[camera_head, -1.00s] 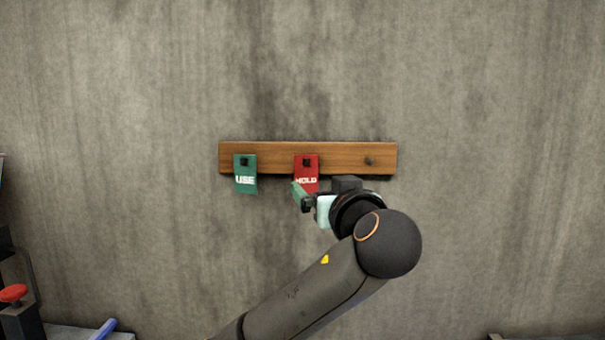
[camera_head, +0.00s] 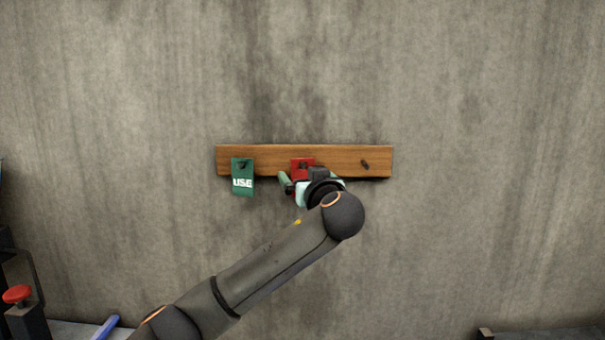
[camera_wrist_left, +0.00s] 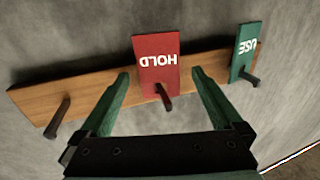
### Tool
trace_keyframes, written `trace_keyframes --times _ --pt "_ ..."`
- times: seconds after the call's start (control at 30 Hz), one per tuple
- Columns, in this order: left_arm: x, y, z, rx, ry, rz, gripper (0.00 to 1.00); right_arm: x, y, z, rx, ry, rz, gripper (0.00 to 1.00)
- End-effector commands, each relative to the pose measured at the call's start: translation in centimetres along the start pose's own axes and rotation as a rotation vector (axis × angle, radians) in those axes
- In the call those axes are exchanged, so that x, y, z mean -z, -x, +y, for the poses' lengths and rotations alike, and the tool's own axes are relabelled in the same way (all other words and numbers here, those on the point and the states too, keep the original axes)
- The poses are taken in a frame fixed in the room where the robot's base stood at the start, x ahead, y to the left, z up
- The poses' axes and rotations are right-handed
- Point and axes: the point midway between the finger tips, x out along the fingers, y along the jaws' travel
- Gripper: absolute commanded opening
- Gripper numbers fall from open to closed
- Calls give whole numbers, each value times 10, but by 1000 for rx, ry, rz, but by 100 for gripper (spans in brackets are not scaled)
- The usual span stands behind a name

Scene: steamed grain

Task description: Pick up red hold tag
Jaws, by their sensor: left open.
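The red HOLD tag (camera_head: 301,166) hangs on a peg of the wooden rail on the wall, its lower part hidden behind my left gripper in the head view. In the left wrist view the whole red tag (camera_wrist_left: 156,62) shows, upside down, with its dark peg in front. My left gripper (camera_wrist_left: 160,84) is open, one green finger on each side of the tag, with a visible gap on both sides. In the head view the left gripper (camera_head: 306,183) is right in front of the tag. My right gripper is not in view.
A green USE tag (camera_head: 242,178) hangs left of the red one on the wooden rail (camera_head: 340,157). An empty peg (camera_head: 365,163) sticks out at the right. A red knob (camera_head: 17,294) and a blue handle (camera_head: 105,328) are at the lower left.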

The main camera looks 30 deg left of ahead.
Motion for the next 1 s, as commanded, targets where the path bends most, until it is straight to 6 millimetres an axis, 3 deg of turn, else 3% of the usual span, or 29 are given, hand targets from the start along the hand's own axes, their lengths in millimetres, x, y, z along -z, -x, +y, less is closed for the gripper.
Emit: trace_keyframes --times 0.23,1.0 --pt "-1 -1 0 -1 1 0 98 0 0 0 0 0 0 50" --pt "0 0 0 -1 0 0 12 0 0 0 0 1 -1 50"
